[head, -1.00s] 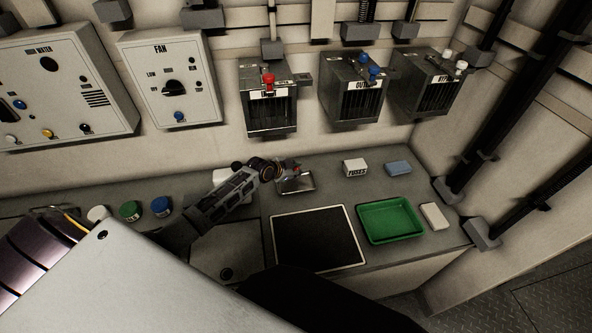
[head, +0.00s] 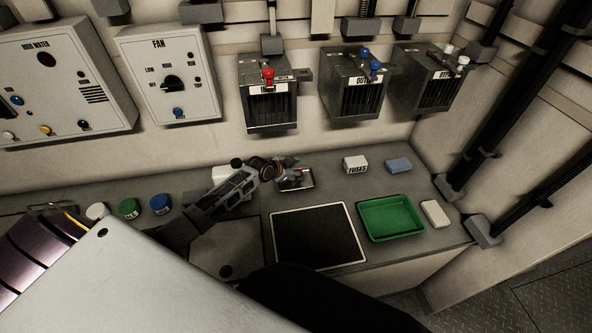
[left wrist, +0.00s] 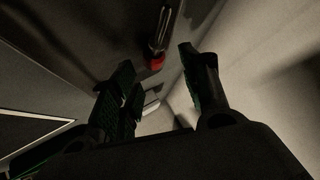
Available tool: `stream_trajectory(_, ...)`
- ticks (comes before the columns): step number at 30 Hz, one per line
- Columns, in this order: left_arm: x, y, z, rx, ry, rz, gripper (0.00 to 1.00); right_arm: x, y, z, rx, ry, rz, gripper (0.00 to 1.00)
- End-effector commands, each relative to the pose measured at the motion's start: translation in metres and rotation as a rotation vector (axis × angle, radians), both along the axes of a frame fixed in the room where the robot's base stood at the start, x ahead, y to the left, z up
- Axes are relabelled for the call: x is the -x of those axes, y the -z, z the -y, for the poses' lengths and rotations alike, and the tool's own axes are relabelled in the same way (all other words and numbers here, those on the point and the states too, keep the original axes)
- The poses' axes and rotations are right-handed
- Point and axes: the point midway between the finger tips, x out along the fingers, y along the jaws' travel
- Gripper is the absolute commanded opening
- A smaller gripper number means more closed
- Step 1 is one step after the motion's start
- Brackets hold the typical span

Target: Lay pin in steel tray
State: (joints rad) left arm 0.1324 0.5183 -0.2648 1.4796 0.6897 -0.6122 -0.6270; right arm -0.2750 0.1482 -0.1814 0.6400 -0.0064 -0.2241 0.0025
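The steel tray (head: 309,183) is a small shiny tray on the bench, partly hidden by my left gripper (head: 291,166). In the left wrist view, the fingers of my left gripper (left wrist: 158,82) stand apart with nothing between them. Beyond the fingertips lies a pin (left wrist: 159,38) with a metal shaft and a red end, apart from both fingers. In the head view the pin shows only as a small dark and reddish patch at the tray; how it rests there is hard to tell. My right gripper is not in view.
A black mat (head: 315,238) and a green tray (head: 391,219) lie right of my arm. A fuses box (head: 355,164), a blue block (head: 398,166) and a white block (head: 435,214) stand nearby. Vented boxes with coloured knobs (head: 267,100) hang on the wall above.

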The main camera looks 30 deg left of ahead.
Motion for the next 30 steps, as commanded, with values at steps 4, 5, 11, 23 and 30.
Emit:
stream_trajectory(4,0.000,0.000,0.000,0.000,0.000,0.000,0.46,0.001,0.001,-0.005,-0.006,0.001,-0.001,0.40)
stream_trajectory(5,0.000,0.000,0.000,0.000,0.000,0.000,0.46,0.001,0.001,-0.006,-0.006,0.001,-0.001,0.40)
stream_trajectory(11,0.001,-0.001,-0.001,-0.001,0.000,-0.001,0.46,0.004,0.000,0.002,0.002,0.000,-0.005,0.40)
stream_trajectory(23,0.019,-0.015,-0.006,-0.001,0.001,-0.001,0.46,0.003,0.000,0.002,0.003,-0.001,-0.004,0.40)
stream_trajectory(30,0.035,-0.028,-0.011,-0.002,0.001,0.000,0.46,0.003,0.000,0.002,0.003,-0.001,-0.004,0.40)
